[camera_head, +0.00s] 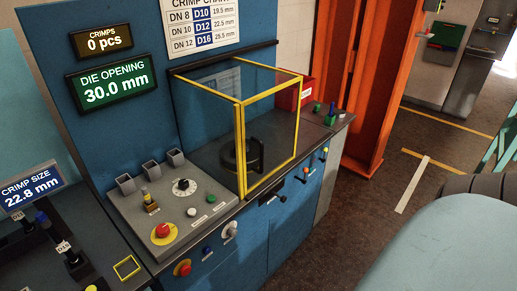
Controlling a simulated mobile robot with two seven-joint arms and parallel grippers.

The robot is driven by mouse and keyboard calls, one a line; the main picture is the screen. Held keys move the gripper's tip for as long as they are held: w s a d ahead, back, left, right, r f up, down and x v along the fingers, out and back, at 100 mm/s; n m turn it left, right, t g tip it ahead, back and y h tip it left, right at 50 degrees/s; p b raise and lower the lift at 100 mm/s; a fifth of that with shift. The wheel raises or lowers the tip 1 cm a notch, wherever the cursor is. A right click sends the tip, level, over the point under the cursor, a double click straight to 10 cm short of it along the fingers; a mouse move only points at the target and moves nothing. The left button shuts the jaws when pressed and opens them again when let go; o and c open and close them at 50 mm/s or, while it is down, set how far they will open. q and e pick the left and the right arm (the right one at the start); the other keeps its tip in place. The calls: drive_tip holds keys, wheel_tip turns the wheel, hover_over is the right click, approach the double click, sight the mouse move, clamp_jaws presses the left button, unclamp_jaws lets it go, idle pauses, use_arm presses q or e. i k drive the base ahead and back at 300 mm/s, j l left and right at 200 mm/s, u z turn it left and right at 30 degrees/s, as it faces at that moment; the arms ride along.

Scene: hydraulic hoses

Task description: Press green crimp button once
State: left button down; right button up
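The crimping machine's sloped grey control panel (205,225) is at the centre left. The crimps display (103,40) reads 0 pcs, and the die opening display (112,83) reads 30.0 mm. Neither of my grippers is in view.
A yellow-framed clear guard box (241,130) stands right of the panel around a dark round part. A black-and-white dial (183,187) is on the panel. A crimp size display (31,187) reads 22.8 mm.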

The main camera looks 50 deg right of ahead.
sight(211, 198)
drive_tip(key=z, duration=1.1)
